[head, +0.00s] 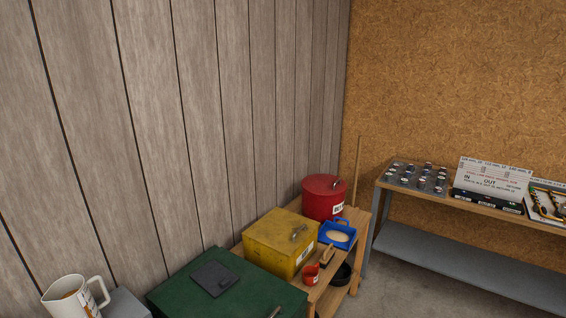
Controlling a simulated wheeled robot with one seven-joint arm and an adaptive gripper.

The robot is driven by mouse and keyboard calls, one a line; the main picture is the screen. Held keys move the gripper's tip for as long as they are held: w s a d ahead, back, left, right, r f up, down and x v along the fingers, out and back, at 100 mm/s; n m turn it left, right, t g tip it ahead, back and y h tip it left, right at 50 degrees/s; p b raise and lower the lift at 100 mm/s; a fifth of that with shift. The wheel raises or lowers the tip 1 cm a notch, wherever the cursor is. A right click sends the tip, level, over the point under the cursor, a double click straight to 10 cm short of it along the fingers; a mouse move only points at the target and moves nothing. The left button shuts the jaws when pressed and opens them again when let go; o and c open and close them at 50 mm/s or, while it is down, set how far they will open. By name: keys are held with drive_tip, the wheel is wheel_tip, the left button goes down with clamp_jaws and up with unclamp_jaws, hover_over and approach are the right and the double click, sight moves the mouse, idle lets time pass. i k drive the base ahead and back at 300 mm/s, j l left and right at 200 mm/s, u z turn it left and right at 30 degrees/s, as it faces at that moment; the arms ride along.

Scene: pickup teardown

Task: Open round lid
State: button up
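A red round canister (324,206) stands at the far end of a low wooden bench against the plank wall. Its round red lid (318,182) is on top and looks closed, with a small metal handle or latch (337,184) near its right side. A white label shows low on its front right. My gripper is not in view.
A yellow box (276,247), the blue scoop (337,235) with pale contents, and a small red cup (311,274) crowd the bench (345,291). A green box (190,286) and a white jug (72,298) are nearer. A shelf (460,200) stands right; grey floor (400,290) between is clear.

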sight(324, 185)
drive_tip(key=i+l, duration=0.8)
drive_tip(key=l, duration=0.15)
drive_tip(key=i+l, duration=0.85)
drive_tip(key=l, duration=0.15)
drive_tip(key=i, duration=1.4)
drive_tip(key=z, duration=0.05)
